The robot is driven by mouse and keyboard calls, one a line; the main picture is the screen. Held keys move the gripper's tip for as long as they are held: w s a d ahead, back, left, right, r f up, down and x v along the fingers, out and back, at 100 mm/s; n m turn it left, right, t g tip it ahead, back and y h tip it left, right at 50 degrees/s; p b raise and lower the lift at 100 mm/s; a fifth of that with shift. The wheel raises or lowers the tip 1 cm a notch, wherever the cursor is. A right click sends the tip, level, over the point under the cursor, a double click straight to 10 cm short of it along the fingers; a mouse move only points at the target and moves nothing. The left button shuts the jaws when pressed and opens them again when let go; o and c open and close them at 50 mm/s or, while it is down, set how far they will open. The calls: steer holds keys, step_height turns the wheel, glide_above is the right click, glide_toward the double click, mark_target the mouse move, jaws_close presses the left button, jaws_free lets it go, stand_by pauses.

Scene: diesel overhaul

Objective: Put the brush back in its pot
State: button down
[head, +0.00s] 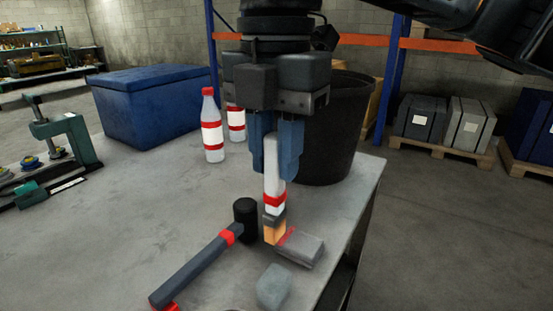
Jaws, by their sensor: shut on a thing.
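My gripper (274,168) points down over the table, its blue fingers shut on the upper handle of the brush (274,198). The brush has a white handle with a red band, a grey collar and orange bristles at the bottom. It hangs upright, bristles down, beside the mallet head and a grey block with a red edge. I cannot tell whether the bristles touch the table or block. A large black round tub (337,130) stands behind and right of the gripper, partly hidden by it. No smaller pot is clearly seen, so I cannot tell whether this tub is the brush's pot.
A black-headed mallet (200,262), a grey block (300,248) and a pale block (273,287) lie near the brush. Two white bottles (212,128) and a blue bin (150,103) stand behind. The table's (100,240) right edge is close. Its left middle is clear.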

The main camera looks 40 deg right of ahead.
mark_target(275, 194)
step_height(275, 194, down, 6)
steer(key=b, duration=0.7)
steer(key=shift+f, duration=0.15)
steer(key=shift+a+f, duration=0.1)
steer(key=shift+f, duration=0.35)
steer(key=shift+p, duration=0.65)
steer(key=shift+f, duration=0.1)
steer(key=shift+f+b, duration=1.45)
steer(key=shift+f, duration=1.65)
steer(key=c, duration=0.8)
jaws_free()
steer(key=shift+c, duration=0.2)
steer(key=shift+r+p, duration=0.75)
steer(key=shift+r, duration=3.15)
